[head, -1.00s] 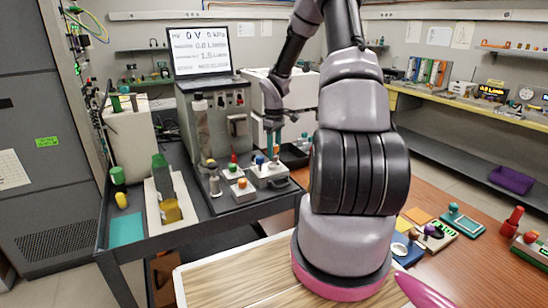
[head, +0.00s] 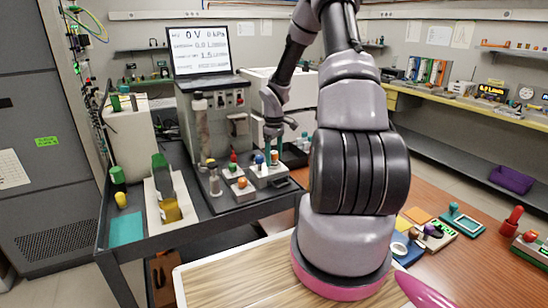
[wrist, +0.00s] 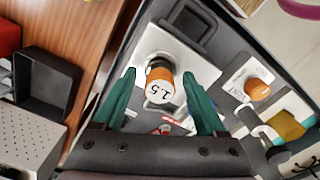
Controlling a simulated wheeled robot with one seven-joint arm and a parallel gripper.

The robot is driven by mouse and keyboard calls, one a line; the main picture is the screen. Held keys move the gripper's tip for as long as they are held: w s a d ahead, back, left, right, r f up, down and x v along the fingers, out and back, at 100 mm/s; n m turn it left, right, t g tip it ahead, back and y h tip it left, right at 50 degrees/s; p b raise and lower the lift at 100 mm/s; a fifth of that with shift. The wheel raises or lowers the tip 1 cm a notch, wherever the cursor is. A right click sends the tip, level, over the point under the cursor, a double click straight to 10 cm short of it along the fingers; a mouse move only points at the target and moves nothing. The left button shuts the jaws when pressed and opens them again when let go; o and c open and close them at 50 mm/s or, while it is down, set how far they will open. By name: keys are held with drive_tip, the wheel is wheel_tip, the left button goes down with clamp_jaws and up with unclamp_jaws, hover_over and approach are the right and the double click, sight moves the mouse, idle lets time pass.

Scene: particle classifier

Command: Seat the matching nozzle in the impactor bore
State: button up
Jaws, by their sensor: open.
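An orange nozzle (wrist: 160,82) with a white top marked 1.5 stands in a white block (wrist: 185,60) in the wrist view. My gripper (wrist: 159,76) is open, with one green finger on each side of this nozzle and gaps visible. In the head view my gripper (head: 273,147) is low over the white block at the bench's right side, with the orange top (head: 275,156) between its fingers. A blue-topped piece (head: 259,159) stands beside it. I cannot make out the impactor bore.
A smaller block with an orange knob (wrist: 257,89) lies to the right in the wrist view. An empty black tray (wrist: 50,82) and a perforated grey box (wrist: 30,138) are on the left. A tall instrument (head: 215,120) stands behind the blocks in the head view.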

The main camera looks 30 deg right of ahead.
sight(274, 152)
wheel_tip(274, 152, up, 12)
drive_tip(key=s+a+r+m+t, duration=0.1)
drive_tip(key=s+a+r, duration=0.2)
drive_tip(key=r, duration=0.3)
drive_tip(key=s+a+r+m+t+h, duration=0.1)
drive_tip(key=s+a+r+m, duration=0.15)
drive_tip(key=r, duration=0.25)
drive_tip(key=s+a+r+m+t, duration=0.1)
drive_tip(key=s+a+r, duration=0.1)
drive_tip(key=s+r, duration=0.3)
drive_tip(key=s+a+r+m+t+y, duration=0.1)
drive_tip(key=s+a+r, duration=0.3)
drive_tip(key=s, duration=0.4)
drive_tip(key=s+a+r+m+t+y, duration=0.2)
drive_tip(key=s+a+r+m+t, duration=0.1)
drive_tip(key=s, duration=0.5)
wheel_tip(274, 152, up, 3)
drive_tip(key=shift+s+a+f+m, duration=0.2)
drive_tip(key=shift+a+m, duration=0.25)
drive_tip(key=shift+m, duration=0.3)
drive_tip(key=shift+c, duration=0.4)
